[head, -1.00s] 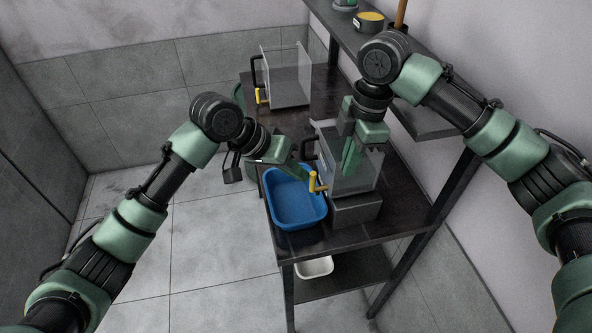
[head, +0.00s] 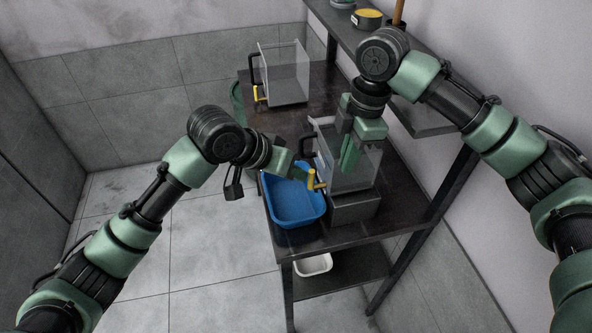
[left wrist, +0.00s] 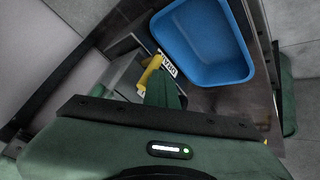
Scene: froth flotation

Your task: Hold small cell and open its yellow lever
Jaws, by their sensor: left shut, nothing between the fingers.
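The small cell (head: 365,172) is a clear box on a grey base near the front of the dark bench. Its yellow lever (head: 313,181) is on its left side, above the blue tub. My left gripper (head: 303,171) is shut and empty, just left of the lever. In the left wrist view its green fingers (left wrist: 164,92) lie close beside the yellow lever (left wrist: 150,72); contact cannot be told. My right gripper (head: 349,157) points down at the small cell, its green fingers overlapping the clear walls. Whether they pinch a wall is unclear.
A blue tub (head: 291,222) sits left of the small cell; it also shows in the left wrist view (left wrist: 205,45). A larger clear cell (head: 287,75) with a yellow lever stands farther back. A white tub (head: 316,266) is below. A wall shelf (head: 345,38) overhangs the right.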

